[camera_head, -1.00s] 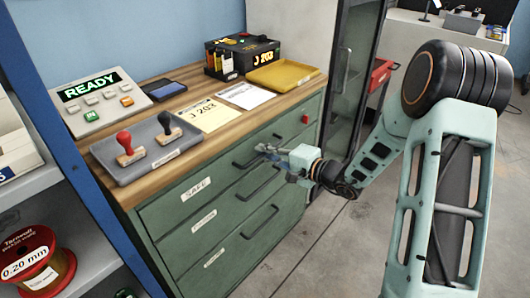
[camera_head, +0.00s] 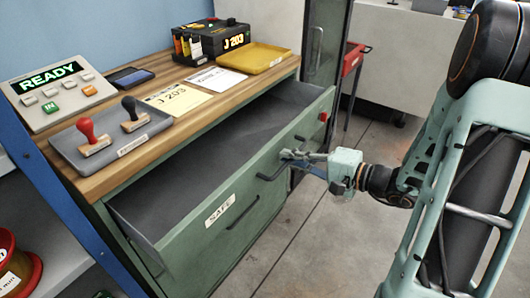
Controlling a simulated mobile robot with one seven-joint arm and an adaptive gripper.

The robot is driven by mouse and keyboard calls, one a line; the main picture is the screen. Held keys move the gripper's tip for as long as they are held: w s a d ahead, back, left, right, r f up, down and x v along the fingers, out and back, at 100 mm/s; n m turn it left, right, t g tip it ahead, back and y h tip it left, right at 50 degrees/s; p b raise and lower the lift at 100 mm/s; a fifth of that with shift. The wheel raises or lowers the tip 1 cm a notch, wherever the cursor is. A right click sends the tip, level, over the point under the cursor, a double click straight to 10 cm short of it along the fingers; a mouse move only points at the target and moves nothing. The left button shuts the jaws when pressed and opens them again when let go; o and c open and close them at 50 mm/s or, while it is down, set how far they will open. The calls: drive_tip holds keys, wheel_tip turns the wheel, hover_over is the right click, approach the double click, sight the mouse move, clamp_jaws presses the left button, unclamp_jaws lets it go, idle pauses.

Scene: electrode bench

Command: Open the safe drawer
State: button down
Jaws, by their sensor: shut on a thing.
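The safe drawer (camera_head: 190,232) is the top drawer of the green cabinet, with a "SAFE" label (camera_head: 220,210) on its front. It stands pulled well out, and its grey inside (camera_head: 215,150) shows, with nothing seen in it. My gripper (camera_head: 300,158) is at the drawer's dark bar handle (camera_head: 268,178), towards the right of the front. It is shut on the handle; the fingertips are small and partly hidden.
The wooden top holds a "READY" panel (camera_head: 55,92), a stamp tray (camera_head: 115,150), papers (camera_head: 178,99), a yellow tray (camera_head: 255,57) and a black box (camera_head: 205,40). A red cart (camera_head: 352,58) stands behind right. Grey floor (camera_head: 300,240) is open in front.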

drive_tip(key=f+b+v, duration=0.1)
drive_tip(key=v, duration=0.6)
drive_tip(key=shift+s+d+f, duration=0.15)
drive_tip(key=shift+s+f, duration=0.05)
drive_tip(key=shift+f, duration=0.05)
drive_tip(key=c, duration=2.3)
unclamp_jaws()
drive_tip(key=shift+c, duration=0.2)
drive_tip(key=shift+d, duration=0.1)
drive_tip(key=v, duration=1.1)
drive_tip(key=shift+s+d, duration=0.2)
drive_tip(key=shift+d, duration=0.15)
